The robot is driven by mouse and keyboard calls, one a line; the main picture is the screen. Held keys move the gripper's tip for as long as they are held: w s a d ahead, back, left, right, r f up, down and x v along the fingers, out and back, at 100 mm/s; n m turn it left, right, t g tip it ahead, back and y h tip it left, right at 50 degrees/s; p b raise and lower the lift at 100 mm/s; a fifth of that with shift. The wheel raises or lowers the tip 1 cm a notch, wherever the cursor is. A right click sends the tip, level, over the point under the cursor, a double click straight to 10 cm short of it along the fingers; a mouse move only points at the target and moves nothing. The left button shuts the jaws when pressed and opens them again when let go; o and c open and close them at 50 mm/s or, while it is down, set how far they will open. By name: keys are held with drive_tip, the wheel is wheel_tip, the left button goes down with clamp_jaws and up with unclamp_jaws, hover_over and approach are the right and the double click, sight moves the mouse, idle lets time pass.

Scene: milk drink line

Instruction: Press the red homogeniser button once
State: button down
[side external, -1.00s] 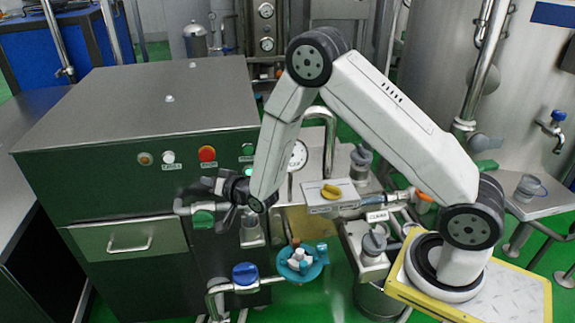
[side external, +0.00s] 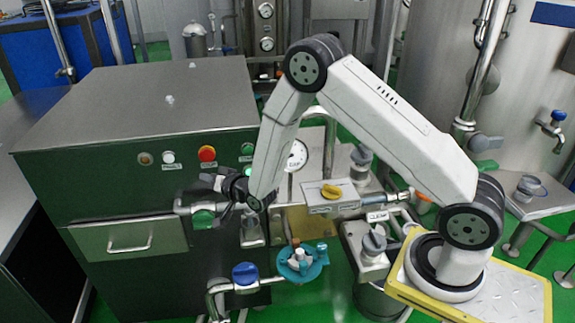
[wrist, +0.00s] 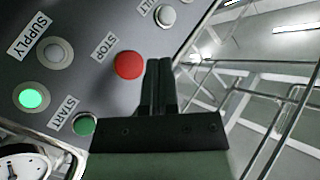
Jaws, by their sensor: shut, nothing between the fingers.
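The red button (side external: 207,154) is on the upper front of the dark green machine cabinet (side external: 95,186). In the wrist view the red button (wrist: 128,65) is round, beside a STOP label, just left of the fingertips. My gripper (side external: 208,180) is shut and empty, in front of the panel and a little below the button in the side view. In the wrist view my gripper (wrist: 159,66) points up with its fingers together. The button's face is uncovered. A gap between fingers and button shows in the side view; its depth is hard to judge.
A green START button (wrist: 84,124), a lit green lamp (wrist: 31,97) and a white button (wrist: 165,16) sit near the red one. A pressure gauge (side external: 297,155) stands to the right.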

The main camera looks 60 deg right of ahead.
sight(202, 157)
drive_tip(key=shift+w+d, duration=2.5)
drive_tip(key=shift+d, duration=0.05)
drive_tip(key=shift+w+d, duration=0.6)
idle(1.9)
drive_tip(key=shift+s+a, duration=0.6)
idle(0.5)
drive_tip(key=shift+s+a, duration=1.8)
